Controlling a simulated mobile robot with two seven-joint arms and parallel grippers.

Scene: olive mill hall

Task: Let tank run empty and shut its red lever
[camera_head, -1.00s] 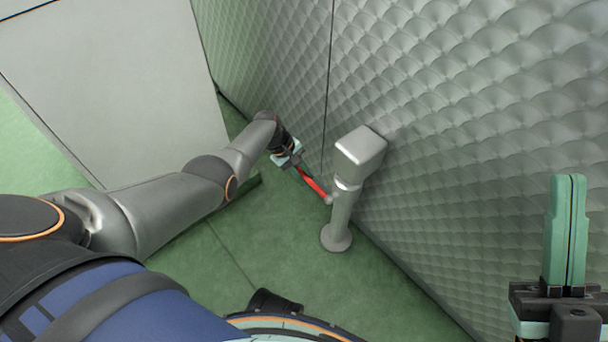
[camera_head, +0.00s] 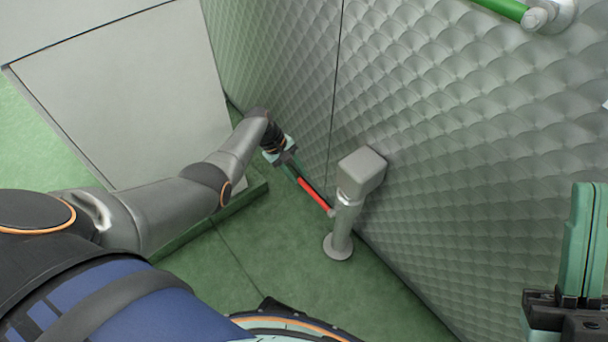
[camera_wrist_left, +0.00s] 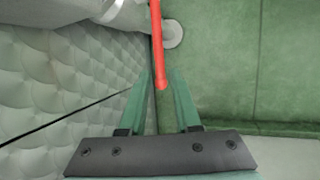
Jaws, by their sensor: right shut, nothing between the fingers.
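The red lever (camera_head: 314,195) slants from the grey outlet pipe (camera_head: 343,222) up and left toward my left gripper (camera_head: 294,174). In the left wrist view, the lever's free end (camera_wrist_left: 160,60) reaches between the tips of the left gripper (camera_wrist_left: 161,80), with a finger on each side and gaps showing; the gripper is open. The tank (camera_head: 440,130) is a quilted silver wall with the outlet on its lower part. No flow shows at the outlet. My right gripper (camera_head: 584,235) is at the right edge, its fingers together and empty.
A green handle (camera_head: 500,9) on a silver fitting sits high on the tank at the top right. A pale grey panel or box (camera_head: 120,90) stands at the left. The green floor (camera_head: 260,250) around the outlet foot is clear.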

